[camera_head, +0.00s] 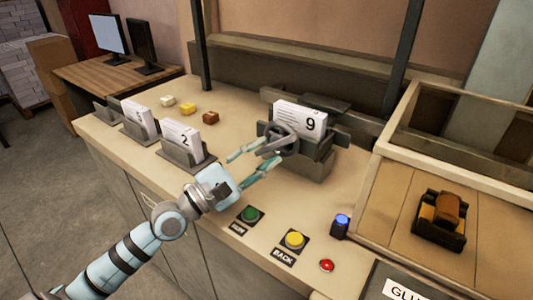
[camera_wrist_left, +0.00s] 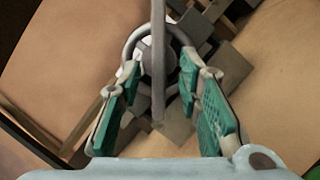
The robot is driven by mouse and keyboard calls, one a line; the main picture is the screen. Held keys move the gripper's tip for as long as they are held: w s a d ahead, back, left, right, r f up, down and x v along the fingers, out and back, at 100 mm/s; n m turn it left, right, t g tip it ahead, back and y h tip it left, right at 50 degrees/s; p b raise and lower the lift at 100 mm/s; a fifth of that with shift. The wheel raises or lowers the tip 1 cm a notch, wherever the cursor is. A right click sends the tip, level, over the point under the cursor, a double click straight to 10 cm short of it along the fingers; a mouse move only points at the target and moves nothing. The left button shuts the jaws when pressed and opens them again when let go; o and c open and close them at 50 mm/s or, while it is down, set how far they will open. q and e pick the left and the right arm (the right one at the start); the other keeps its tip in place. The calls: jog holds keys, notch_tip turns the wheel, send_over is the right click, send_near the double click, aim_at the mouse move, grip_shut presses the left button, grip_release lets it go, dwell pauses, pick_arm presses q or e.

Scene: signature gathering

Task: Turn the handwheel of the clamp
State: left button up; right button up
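The clamp (camera_head: 303,164) is a dark grey device on the counter, holding a white paper block marked 9 (camera_head: 300,119). Its grey handwheel (camera_head: 279,138) faces my left arm. My left gripper (camera_head: 256,160) is open in front of the handwheel, its fingers pointing at it. In the left wrist view the handwheel rim (camera_wrist_left: 131,40) and a long grey bar (camera_wrist_left: 158,60) lie between and beyond the two green-padded fingers (camera_wrist_left: 165,105). The fingers stand apart on either side of the bar; whether they touch the wheel cannot be told. My right gripper is not in view.
Paper blocks in grey holders (camera_head: 184,157) stand left on the counter (camera_head: 240,100), with small yellow and brown blocks (camera_head: 210,117) behind. Green (camera_head: 250,214), yellow (camera_head: 295,239) and red (camera_head: 327,265) buttons and a blue light (camera_head: 342,221) sit near the front edge. A walled tray (camera_head: 390,130) is right.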

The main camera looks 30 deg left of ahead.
pick_arm(q)
jog(key=shift+w+d+r, duration=0.25)
jog(key=shift+w+d, duration=0.05)
jog(key=shift+w, duration=0.25)
jog(key=shift+s+r, duration=0.1)
jog(key=shift+s, duration=0.05)
grip_shut()
